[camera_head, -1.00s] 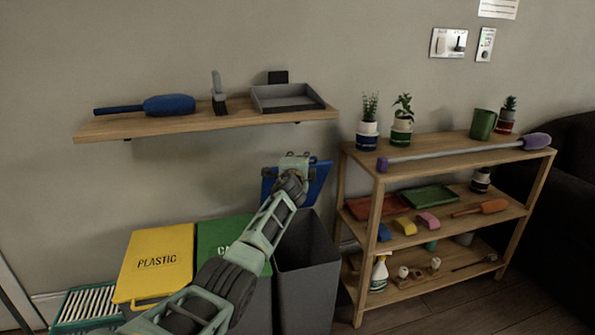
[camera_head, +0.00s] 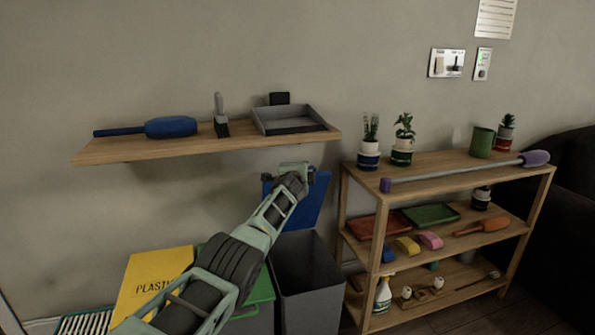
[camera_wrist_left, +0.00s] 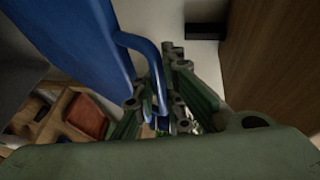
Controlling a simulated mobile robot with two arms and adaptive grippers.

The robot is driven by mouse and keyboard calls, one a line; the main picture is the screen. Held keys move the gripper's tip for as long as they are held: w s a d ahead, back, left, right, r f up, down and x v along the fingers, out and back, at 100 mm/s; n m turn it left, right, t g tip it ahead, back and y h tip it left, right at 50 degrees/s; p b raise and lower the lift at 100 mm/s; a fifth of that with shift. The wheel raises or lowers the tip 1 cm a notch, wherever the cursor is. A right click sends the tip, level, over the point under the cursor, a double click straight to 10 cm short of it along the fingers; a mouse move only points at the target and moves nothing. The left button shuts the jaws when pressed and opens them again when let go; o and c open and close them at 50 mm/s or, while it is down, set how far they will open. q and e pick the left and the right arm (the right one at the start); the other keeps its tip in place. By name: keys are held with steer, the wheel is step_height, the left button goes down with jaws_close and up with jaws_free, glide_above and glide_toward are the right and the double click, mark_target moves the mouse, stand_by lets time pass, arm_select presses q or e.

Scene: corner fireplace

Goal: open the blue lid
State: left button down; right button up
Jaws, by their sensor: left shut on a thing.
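The blue lid (camera_head: 313,203) stands raised at the back of a dark grey bin (camera_head: 306,262), whose top is open. In the left wrist view the lid (camera_wrist_left: 85,35) fills the upper left, with a blue handle (camera_wrist_left: 148,55) along its edge. My left gripper (camera_head: 296,170) is at the lid's upper edge, below the wall shelf. In the left wrist view my left gripper (camera_wrist_left: 160,115) is shut on the handle. Part of the lid is hidden behind my left arm in the head view. My right gripper is not in view.
A yellow-lidded bin (camera_head: 158,270) and a green-lidded bin (camera_head: 262,292) stand left. A wooden rack (camera_head: 345,205) with plants and tools stands close on the right.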

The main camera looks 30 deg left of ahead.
arm_select(q)
steer(key=shift+r, duration=0.15)
steer(key=c, duration=1.9)
jaws_free()
steer(key=shift+o, duration=0.2)
steer(key=shift+s+d, duration=0.1)
steer(key=shift+d, duration=0.15)
